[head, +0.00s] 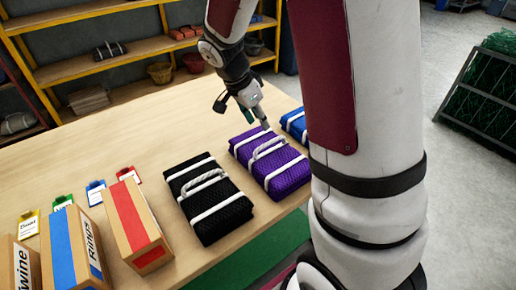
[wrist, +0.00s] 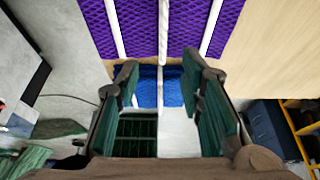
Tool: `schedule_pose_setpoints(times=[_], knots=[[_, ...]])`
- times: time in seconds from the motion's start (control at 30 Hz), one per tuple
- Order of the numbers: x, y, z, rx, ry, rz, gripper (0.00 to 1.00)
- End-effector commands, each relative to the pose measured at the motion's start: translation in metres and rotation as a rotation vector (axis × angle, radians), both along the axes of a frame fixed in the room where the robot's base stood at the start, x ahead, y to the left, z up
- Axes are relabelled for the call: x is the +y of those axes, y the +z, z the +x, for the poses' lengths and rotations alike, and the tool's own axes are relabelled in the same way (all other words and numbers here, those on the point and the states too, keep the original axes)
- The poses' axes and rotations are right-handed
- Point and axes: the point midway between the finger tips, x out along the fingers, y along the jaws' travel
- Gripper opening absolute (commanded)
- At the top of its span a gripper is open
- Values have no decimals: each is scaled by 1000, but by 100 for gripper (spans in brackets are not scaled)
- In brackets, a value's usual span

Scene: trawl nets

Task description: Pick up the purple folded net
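The purple folded net (head: 285,175) lies flat on the table, with two white straps and a looped white rope handle across its top. My gripper (head: 262,118) is above its far end in the head view, pointing down. In the wrist view the purple net (wrist: 185,25) fills the top middle, its pale handle and straps running up the picture. There my gripper (wrist: 160,75) is open and empty, its green-padded fingers spread apart below the net in the picture. I cannot tell the exact height of the fingertips above the net.
A black folded net (head: 208,200) lies left of the purple one. A blue folded net (head: 293,125) lies on the right, partly hidden by my arm. Cardboard boxes (head: 137,222) and coloured tags (head: 95,192) stand at front left. The far left tabletop is clear; yellow shelves (head: 80,66) stand behind.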

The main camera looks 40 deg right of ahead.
Motion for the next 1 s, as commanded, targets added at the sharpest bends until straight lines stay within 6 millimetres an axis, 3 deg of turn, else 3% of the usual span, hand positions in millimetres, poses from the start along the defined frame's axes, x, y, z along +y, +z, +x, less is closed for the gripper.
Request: schedule_pose_setpoints(times=[0.4,0.67,1.0], knots=[[-27,-65,1,3,-5,0,35],[-34,-81,2,2,-4,0,35],[-49,-119,6,1,-5,0,35]])
